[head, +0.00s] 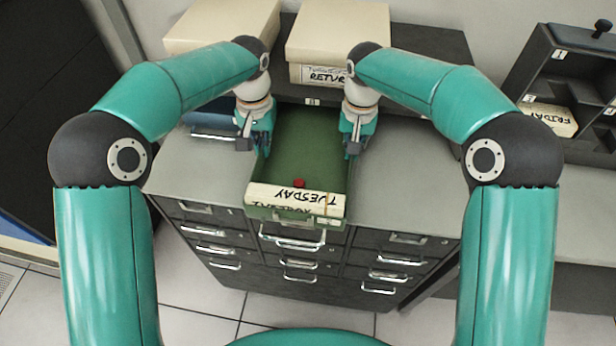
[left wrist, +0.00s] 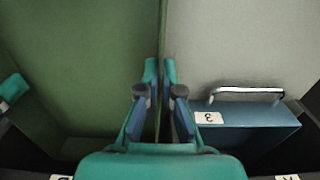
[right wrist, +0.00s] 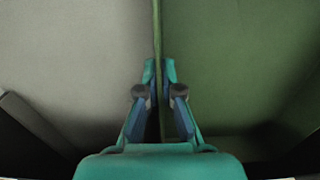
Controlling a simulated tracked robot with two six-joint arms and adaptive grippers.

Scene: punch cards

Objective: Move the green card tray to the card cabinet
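The green card tray (head: 312,142) lies over the grey card cabinet (head: 400,185), its front end by the cabinet's front edge. Whether it rests on the top or hangs just above it I cannot tell. A white card block marked TUESDAY (head: 295,198) sits at its front end, with a small red thing behind it. My left gripper (head: 257,138) is shut on the tray's left wall, and the left wrist view shows the thin wall between its fingers (left wrist: 160,88). My right gripper (head: 355,142) is shut on the right wall, also between its fingers in the right wrist view (right wrist: 160,88).
A blue tray (left wrist: 245,135) numbered 3 lies left of the green tray. Two cream boxes (head: 338,35) stand behind on a dark surface. A dark rack (head: 570,75) with a FRIDAY card block is at the right. The cabinet top is bare to the right.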

